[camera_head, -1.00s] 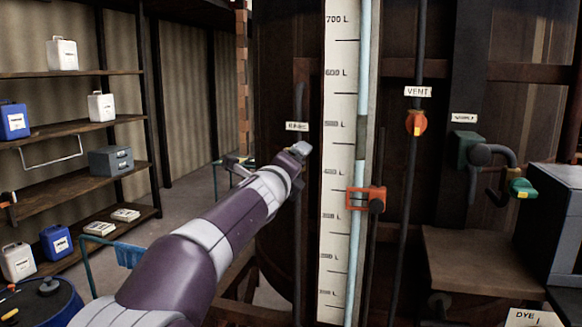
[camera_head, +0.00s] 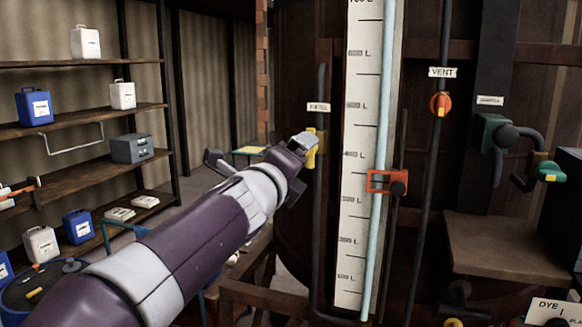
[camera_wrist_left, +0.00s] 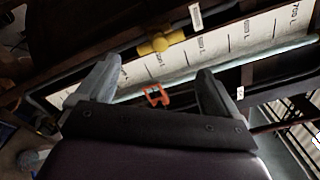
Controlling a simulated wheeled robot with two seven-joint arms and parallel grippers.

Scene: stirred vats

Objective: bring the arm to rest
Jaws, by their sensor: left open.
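My left arm comes in from the lower left in the head view. Its gripper (camera_head: 258,152) is open, in front of the vat's left side, with one finger close to a yellow valve handle (camera_head: 311,150) on a dark vertical pipe. Whether they touch cannot be told there. In the left wrist view the open fingers (camera_wrist_left: 158,78) have nothing between them, and the yellow valve (camera_wrist_left: 160,43) sits beyond them, apart. My right gripper is not in view.
A white litre scale (camera_head: 354,150) with a pale tube and orange clamp (camera_head: 387,181) stands right of the gripper. Further right are a red vent valve (camera_head: 440,104) and a green-handled tap (camera_head: 549,171). Shelves (camera_head: 85,118) with canisters stand left; a blue drum (camera_head: 45,290) is lower left.

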